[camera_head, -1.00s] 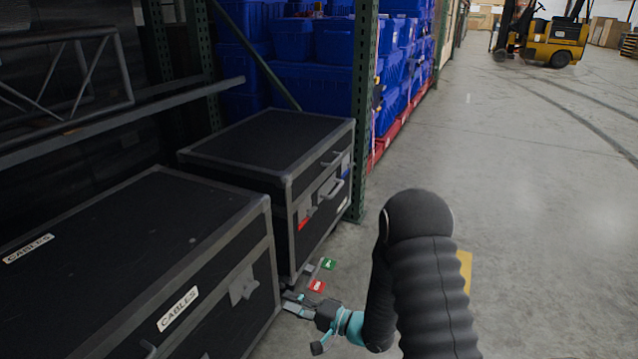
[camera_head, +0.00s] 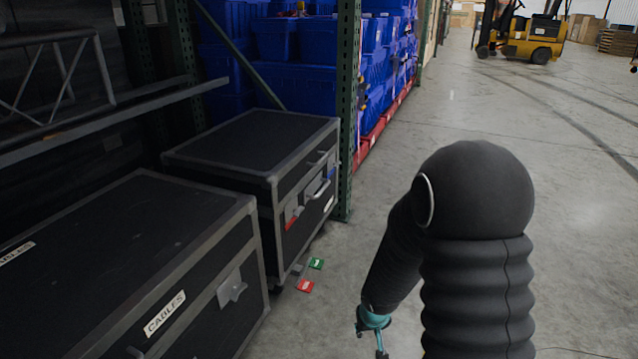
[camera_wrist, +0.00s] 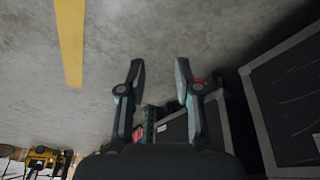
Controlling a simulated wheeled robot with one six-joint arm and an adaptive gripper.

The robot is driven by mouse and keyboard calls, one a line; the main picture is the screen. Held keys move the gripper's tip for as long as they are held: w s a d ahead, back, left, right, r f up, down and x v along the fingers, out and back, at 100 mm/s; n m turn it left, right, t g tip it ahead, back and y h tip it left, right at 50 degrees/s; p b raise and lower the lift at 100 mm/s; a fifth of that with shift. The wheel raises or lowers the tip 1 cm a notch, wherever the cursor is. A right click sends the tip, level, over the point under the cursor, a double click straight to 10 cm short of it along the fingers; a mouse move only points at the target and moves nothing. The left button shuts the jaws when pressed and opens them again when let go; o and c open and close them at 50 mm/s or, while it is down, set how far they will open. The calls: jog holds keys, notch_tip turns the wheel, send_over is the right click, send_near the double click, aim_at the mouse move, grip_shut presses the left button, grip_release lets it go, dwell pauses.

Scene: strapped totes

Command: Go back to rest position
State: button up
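My gripper (camera_wrist: 158,75) shows in the wrist view with its two fingers spread apart and nothing between them. Bare grey floor lies beyond the fingertips. In the head view my gripper (camera_head: 370,340) hangs low at the bottom, right of the black cases and apart from them. My black sleeved arm covers much of the lower right there, and part of the gripper is cut off by the frame edge.
Two black cases, the near one (camera_head: 110,225) labelled CABLES and a farther one (camera_head: 240,140), stand at left by a rack post (camera_head: 347,110). Right floor is open; a yellow forklift (camera_head: 530,38) stands far off.

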jog(key=s+d+r+t, duration=0.1)
jog(key=s+r, duration=1)
jog(key=r, duration=0.4)
jog(key=s+d+r+m+t, duration=0.1)
jog(key=s+d+r, duration=0.1)
jog(key=s+r, duration=0.9)
notch_tip(320, 180, up, 5)
jog(key=shift+s+d+f+m+p, duration=0.2)
jog(key=shift+m+p, duration=0.1)
jog(key=shift+p, duration=0.15)
